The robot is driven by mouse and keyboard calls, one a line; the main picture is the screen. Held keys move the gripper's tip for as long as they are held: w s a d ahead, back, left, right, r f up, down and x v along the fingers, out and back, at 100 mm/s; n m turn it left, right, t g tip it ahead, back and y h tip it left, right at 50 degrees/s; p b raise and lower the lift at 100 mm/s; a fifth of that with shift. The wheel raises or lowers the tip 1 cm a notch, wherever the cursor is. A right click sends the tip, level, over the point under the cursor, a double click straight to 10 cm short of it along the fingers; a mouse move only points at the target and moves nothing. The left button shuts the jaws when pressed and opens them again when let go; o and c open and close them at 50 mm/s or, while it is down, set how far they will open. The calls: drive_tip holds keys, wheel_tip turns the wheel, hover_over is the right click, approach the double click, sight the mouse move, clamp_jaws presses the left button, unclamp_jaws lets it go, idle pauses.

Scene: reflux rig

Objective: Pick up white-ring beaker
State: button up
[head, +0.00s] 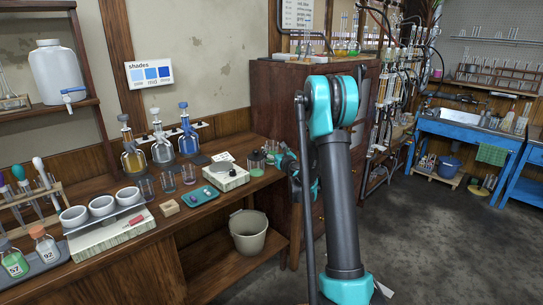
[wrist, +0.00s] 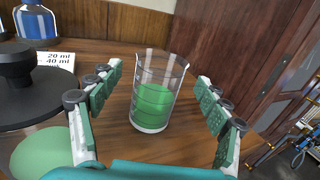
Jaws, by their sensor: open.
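A clear glass beaker (wrist: 158,95) with green liquid stands upright on the wooden bench in the wrist view. A pale whitish band shows around its base; I cannot tell for sure that this is the white ring. My gripper (wrist: 170,95) is open, with one green-padded finger on each side of the beaker and gaps on both sides. The fingers appear not to touch it. In the head view my gripper (head: 287,168) is at the right end of the bench, small and partly hidden by my arm.
A dark-lidded vessel with a green lower part (wrist: 35,95) stands close to the left finger. A card reading 20 ml and 40 ml (wrist: 55,62) and a blue-liquid bottle (wrist: 38,22) are behind. A wooden cabinet (wrist: 245,45) rises at right.

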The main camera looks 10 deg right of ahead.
drive_tip(key=x, duration=0.3)
drive_tip(key=shift+w+a, duration=0.1)
drive_tip(key=shift+w, duration=0.3)
drive_tip(key=shift+c, duration=0.4)
drive_tip(key=c, duration=1.4)
drive_tip(key=shift+o, duration=0.2)
drive_tip(key=shift+r, duration=0.15)
